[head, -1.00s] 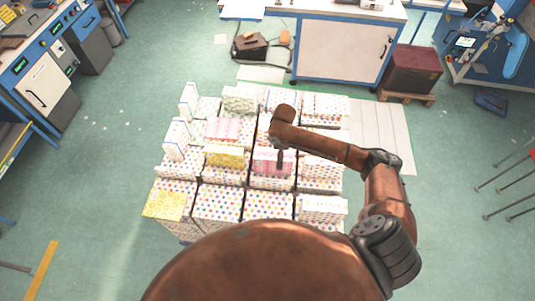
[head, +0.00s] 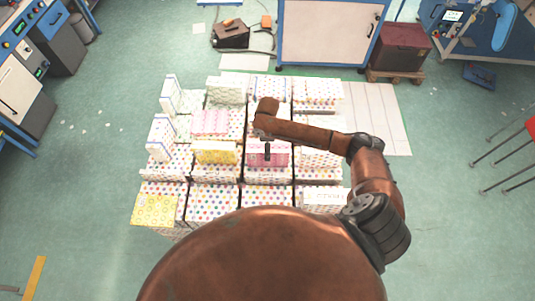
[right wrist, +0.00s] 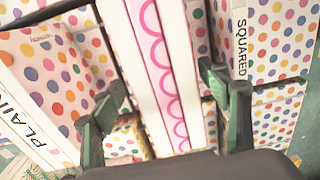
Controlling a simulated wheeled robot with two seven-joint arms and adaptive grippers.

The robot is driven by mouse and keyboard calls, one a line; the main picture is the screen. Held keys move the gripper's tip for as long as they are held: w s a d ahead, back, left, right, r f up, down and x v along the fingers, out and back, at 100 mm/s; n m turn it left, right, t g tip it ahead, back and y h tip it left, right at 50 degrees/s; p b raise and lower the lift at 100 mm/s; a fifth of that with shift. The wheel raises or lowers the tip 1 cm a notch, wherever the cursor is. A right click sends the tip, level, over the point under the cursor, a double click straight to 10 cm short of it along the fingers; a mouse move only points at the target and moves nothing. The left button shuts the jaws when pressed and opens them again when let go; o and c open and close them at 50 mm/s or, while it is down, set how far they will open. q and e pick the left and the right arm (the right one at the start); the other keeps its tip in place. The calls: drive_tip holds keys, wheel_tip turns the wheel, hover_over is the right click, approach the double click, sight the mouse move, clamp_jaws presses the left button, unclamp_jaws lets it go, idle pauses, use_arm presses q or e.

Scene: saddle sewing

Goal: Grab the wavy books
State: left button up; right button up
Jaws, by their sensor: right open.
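The wavy books are white with pink wavy lines on their spines. In the right wrist view a group of them (right wrist: 158,72) stands upright in the middle, between the fingers. In the head view, pink books (head: 277,155) lie at my right gripper (head: 267,156), in the middle of the book display. In the right wrist view my right gripper (right wrist: 165,105) is open, with one finger on each side of the wavy books. I cannot tell whether the fingers touch them. My left gripper is not in view.
Polka-dot stacks and boxes surround the wavy books closely. A box marked PLAIN (right wrist: 35,125) is at left and one marked SQUARED (right wrist: 270,40) at right. Yellow books (head: 217,153) and other pink books (head: 210,122) stand to the left. Open floor (head: 90,160) lies left of the display.

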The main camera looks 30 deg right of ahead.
drive_tip(key=f, duration=0.5)
drive_tip(key=shift+s+f+p, duration=0.15)
drive_tip(key=shift+s+p, duration=0.15)
clamp_jaws()
drive_tip(key=shift+w, duration=0.15)
idle(0.6)
